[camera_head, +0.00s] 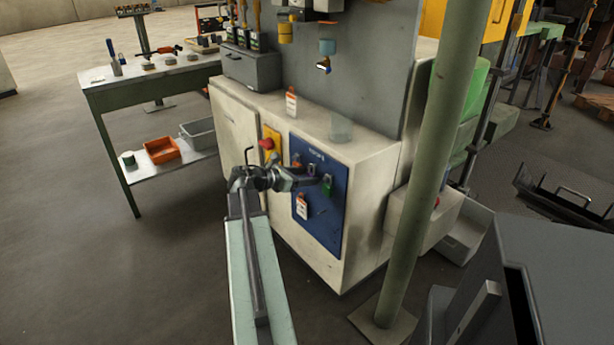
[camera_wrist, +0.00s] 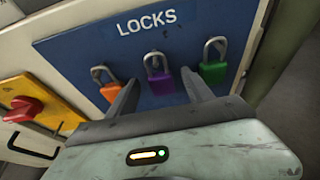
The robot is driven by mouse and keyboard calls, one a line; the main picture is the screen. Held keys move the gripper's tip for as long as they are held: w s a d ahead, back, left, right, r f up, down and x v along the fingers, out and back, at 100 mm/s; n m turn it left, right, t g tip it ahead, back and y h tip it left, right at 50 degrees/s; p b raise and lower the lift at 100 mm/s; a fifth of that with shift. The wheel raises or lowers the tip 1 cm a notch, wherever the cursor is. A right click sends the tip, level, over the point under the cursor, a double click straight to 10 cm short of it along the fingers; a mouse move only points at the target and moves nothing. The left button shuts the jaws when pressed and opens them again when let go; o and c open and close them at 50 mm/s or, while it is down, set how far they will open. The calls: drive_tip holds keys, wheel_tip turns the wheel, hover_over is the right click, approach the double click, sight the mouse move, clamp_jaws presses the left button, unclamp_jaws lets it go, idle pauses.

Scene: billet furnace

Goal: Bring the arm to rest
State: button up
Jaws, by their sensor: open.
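My gripper (camera_head: 318,180) reaches out to the blue lock board (camera_head: 328,212) on the side of the cream cabinet. In the wrist view its two dark fingers (camera_wrist: 160,97) stand apart and point at the board, marked LOCKS. A purple padlock (camera_wrist: 159,76) hangs between the fingers as seen from the wrist; I cannot tell whether they touch it. An orange padlock (camera_wrist: 107,86) hangs to the left, partly behind the left finger. A green padlock (camera_wrist: 213,66) hangs to the right. A white and red tag (camera_head: 302,207) hangs low on the board.
A red knob on a yellow plate (camera_head: 271,147) is left of the board. A workbench (camera_head: 150,75) stands at the left. Floor (camera_head: 70,240) is clear at the left.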

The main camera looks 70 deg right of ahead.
drive_tip(key=p+v, duration=0.2)
drive_tip(key=v, duration=0.5)
